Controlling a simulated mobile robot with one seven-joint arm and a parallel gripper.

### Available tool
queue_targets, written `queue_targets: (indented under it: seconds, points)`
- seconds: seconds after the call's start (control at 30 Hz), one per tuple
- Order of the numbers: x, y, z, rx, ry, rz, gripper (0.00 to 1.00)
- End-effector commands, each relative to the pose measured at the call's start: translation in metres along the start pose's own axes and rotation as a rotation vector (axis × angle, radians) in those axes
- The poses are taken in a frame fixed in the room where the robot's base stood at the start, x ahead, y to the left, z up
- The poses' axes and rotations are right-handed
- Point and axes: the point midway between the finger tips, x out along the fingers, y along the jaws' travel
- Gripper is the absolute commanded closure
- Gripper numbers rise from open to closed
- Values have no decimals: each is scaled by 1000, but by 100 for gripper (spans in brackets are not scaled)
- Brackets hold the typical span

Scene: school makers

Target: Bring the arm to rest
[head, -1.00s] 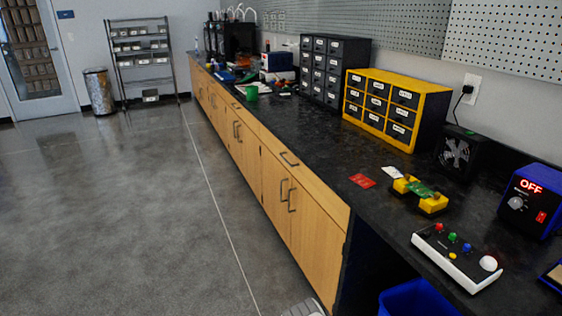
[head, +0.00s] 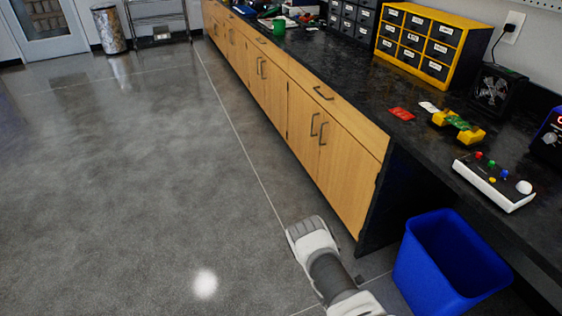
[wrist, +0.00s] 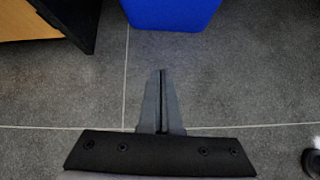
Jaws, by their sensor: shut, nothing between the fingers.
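My gripper (wrist: 161,73) shows in the wrist view, its two dark fingers together with only a thin line between them. It holds nothing and hangs over bare grey floor. Part of my white and grey arm (head: 328,268) shows at the bottom of the head view, left of the blue bin (head: 447,265) and in front of the cabinet's dark end panel. My fingertips are not clearly seen in the head view. In the wrist view, the bin (wrist: 172,12) is beyond the fingertips, with a gap of floor between.
Wooden cabinets (head: 335,150) under a black counter (head: 365,105) run along the right. On the counter are a yellow drawer unit (head: 455,22), a red card (head: 402,114), a yellow holder (head: 470,134) and a white button box (head: 490,187). Open floor (head: 130,170) lies to the left.

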Motion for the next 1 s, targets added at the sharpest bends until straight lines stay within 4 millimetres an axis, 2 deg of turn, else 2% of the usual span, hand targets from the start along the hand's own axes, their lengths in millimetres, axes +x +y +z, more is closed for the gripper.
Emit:
queue_targets:
  seconds: [0.03,0.17,0.3,0.5,0.73,1.0]
  points:
    - [-10,14,14,48,-7,-4,100]
    - [-35,46,50,172,-27,-17,100]
    - [-70,78,94,324,-42,-34,100]
    - [-125,110,158,541,-50,-67,100]
    - [-192,126,226,780,-34,-109,100]
    - [-274,122,294,1043,20,-162,100]
